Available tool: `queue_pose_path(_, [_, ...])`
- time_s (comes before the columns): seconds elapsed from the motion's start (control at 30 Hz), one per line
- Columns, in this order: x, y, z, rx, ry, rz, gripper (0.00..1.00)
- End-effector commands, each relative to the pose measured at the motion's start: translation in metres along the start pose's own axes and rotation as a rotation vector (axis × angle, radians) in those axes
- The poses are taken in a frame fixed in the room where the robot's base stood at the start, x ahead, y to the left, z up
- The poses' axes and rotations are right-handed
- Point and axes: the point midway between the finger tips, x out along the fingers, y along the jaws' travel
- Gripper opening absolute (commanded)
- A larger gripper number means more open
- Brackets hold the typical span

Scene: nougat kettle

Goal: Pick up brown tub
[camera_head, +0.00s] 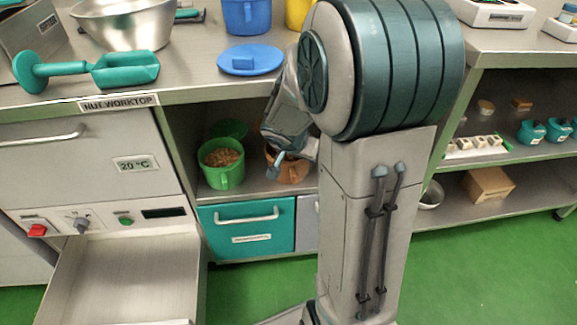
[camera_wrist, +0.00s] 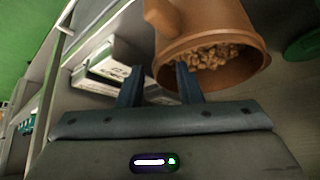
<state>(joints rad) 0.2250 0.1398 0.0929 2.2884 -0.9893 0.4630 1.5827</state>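The brown tub (camera_head: 290,172) stands on the shelf under the worktop, partly hidden by my arm. In the wrist view the brown tub (camera_wrist: 222,22) holds light brown chunks, and its handle sticks out toward the upper left. My gripper (camera_wrist: 160,68) is open, with its two dark fingers apart. The right finger overlaps the tub's rim in the picture; I cannot tell whether it touches. In the head view my gripper (camera_head: 279,163) is at the tub's left side, its fingers hard to make out.
A green tub (camera_head: 221,163) with similar contents stands just left on the same shelf, with a green lid (camera_head: 229,129) behind it. White boxes (camera_wrist: 108,62) lie beside the brown tub in the wrist view. The worktop (camera_head: 190,75) overhangs the shelf; a teal drawer (camera_head: 247,226) is below.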

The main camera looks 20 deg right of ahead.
Motion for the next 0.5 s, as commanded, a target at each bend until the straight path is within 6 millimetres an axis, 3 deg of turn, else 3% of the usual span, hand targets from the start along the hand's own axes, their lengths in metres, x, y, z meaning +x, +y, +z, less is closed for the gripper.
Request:
queue_pose_path(0.03, [0.012, 0.002, 0.002, 0.000, -0.002, 0.003, 0.32])
queue_pose_path(0.17, [0.025, 0.001, 0.001, 0.000, 0.000, 0.001, 0.32])
queue_pose_path(0.43, [0.027, 0.001, 0.000, 0.000, 0.000, 0.000, 0.32])
queue_pose_path(0.47, [0.027, 0.001, 0.000, 0.000, 0.000, 0.000, 0.29])
queue_pose_path(0.5, [0.027, 0.001, 0.000, 0.000, 0.000, 0.000, 0.18])
